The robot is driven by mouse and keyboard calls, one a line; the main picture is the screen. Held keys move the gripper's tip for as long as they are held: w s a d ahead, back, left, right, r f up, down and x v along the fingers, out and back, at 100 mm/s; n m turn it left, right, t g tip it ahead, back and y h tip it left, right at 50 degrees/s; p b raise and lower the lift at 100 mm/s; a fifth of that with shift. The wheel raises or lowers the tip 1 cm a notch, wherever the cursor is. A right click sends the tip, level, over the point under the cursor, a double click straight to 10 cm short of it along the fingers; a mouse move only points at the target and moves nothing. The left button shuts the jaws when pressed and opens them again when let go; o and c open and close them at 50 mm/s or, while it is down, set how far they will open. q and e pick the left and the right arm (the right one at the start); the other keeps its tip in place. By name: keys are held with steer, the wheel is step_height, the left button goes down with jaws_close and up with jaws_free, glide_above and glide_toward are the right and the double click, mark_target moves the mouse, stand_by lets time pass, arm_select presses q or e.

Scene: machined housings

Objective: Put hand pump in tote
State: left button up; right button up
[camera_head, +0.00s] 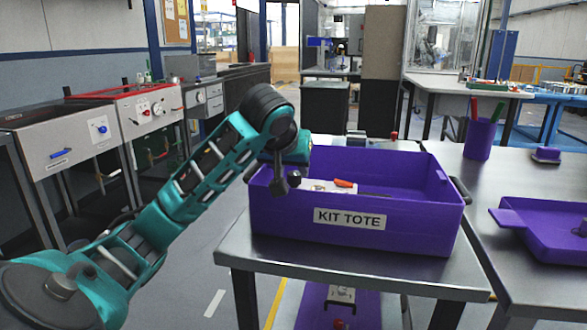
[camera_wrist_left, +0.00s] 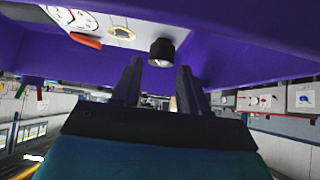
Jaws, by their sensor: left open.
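The purple kit tote (camera_head: 420,219) stands on a metal table, its label facing me. A white piece (camera_head: 318,186) with an orange-red part (camera_head: 345,183) lies inside, partly hidden by the front wall. In the left wrist view, a white dial (camera_wrist_left: 75,17), an orange part (camera_wrist_left: 86,40) and a black cylinder with a pale end (camera_wrist_left: 161,52) show against the purple tote. I cannot tell for sure which of these belong to the hand pump. My left gripper (camera_head: 282,183) points down at the tote's left end. Its open fingers (camera_wrist_left: 159,75) are just short of the black cylinder, with nothing clearly between them.
A purple tray (camera_head: 550,238) and a purple cup (camera_head: 481,140) with pens stand on the table at right. A lower shelf under the tote's table holds another purple item (camera_head: 312,312). Grey and red workbenches (camera_head: 70,145) line the left side.

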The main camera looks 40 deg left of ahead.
arm_select(q)
steer(key=p+v, duration=0.3)
steer(key=v, duration=0.6)
steer(key=shift+f, duration=0.1)
